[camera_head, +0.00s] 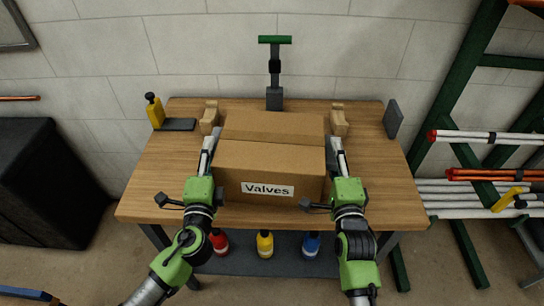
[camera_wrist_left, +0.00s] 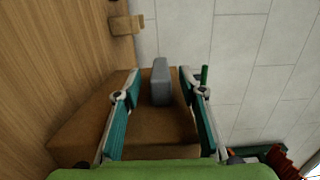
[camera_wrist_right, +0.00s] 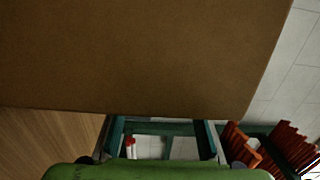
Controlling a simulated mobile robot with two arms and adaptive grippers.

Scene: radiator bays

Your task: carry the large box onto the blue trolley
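The large brown box (camera_head: 268,165), with a white "Valves" label, sits upright on the wooden workbench (camera_head: 150,190). My left gripper (camera_head: 207,155) is along the box's left side and my right gripper (camera_head: 338,156) along its right side. In the left wrist view, the fingers (camera_wrist_left: 160,115) are spread, with the brown box (camera_wrist_left: 155,135) behind them. In the right wrist view, the fingers (camera_wrist_right: 160,135) are apart with nothing between them, and the box (camera_wrist_right: 150,55) fills the upper part. I cannot tell whether either gripper touches the box. No blue trolley is clearly visible.
Wooden blocks (camera_head: 210,117) (camera_head: 339,121), a grey stand with green top (camera_head: 275,75) and a yellow-handled tool (camera_head: 155,111) are behind the box. Bottles (camera_head: 265,244) stand on the lower shelf. A black case (camera_head: 45,180) is left; a green pipe rack (camera_head: 455,105) is right.

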